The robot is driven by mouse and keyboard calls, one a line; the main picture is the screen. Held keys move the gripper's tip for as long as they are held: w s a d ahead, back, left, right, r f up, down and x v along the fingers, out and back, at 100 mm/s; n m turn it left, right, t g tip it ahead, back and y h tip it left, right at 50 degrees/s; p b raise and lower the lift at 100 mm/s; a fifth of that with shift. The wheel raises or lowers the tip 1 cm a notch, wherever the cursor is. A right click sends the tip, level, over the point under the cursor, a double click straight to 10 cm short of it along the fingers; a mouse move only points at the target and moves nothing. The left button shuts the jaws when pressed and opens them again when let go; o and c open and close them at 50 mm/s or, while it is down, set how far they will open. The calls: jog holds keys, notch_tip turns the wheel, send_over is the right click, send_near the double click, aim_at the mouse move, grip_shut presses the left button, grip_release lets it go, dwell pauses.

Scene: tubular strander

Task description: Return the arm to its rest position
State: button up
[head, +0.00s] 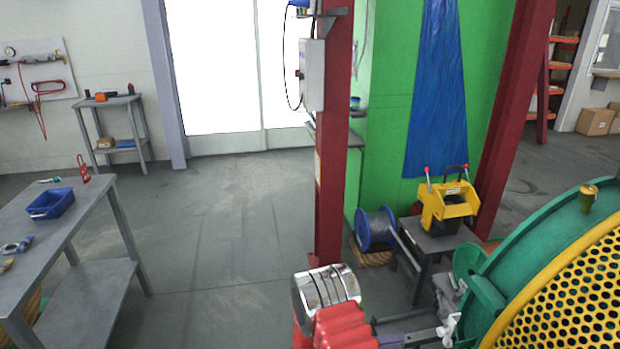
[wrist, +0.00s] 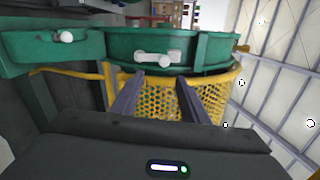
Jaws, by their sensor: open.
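My arm (head: 330,305), red with a chrome joint, shows at the bottom middle of the head view. My gripper (wrist: 155,90) shows in the wrist view with its two dark fingers apart and nothing between them. Beyond the fingers is the green strander housing (wrist: 95,75) with a white handle (wrist: 155,57), a white knob (wrist: 65,37) and a yellow perforated guard (wrist: 160,100). The fingers point toward the handle; I cannot tell whether they touch anything. In the head view the green strander cover (head: 545,240) and its yellow guard (head: 575,300) stand at lower right.
A grey workbench (head: 85,205) with a blue bin (head: 50,204) stands at left. A red post (head: 331,150) rises behind my arm. A small table (head: 435,240) with a yellow device (head: 448,203) and a blue spool (head: 376,229) stand beyond. The floor between bench and post is clear.

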jog(key=s+m+g+y, duration=0.4)
jog(key=s+m+g, duration=0.2)
jog(key=s+m, duration=0.6)
jog(key=s+a+r+m+t+y, duration=0.3)
jog(key=r+m, duration=0.5)
jog(key=r, duration=0.4)
jog(key=s+a+r+m+t+y, duration=0.3)
jog(key=s+r+m+y, duration=0.2)
jog(key=r+m, duration=0.3)
jog(key=s+a+r+m+t+y, duration=0.2)
jog(key=r+m, duration=0.6)
jog(key=r, duration=0.8)
jog(key=s+a+y, duration=0.1)
jog(key=s+y, duration=0.1)
jog(key=y, duration=0.1)
jog(key=shift+s+a+r+m+t+y, duration=0.3)
jog(key=shift+s+t, duration=0.05)
jog(key=shift+t, duration=0.05)
jog(key=shift+c, duration=0.3)
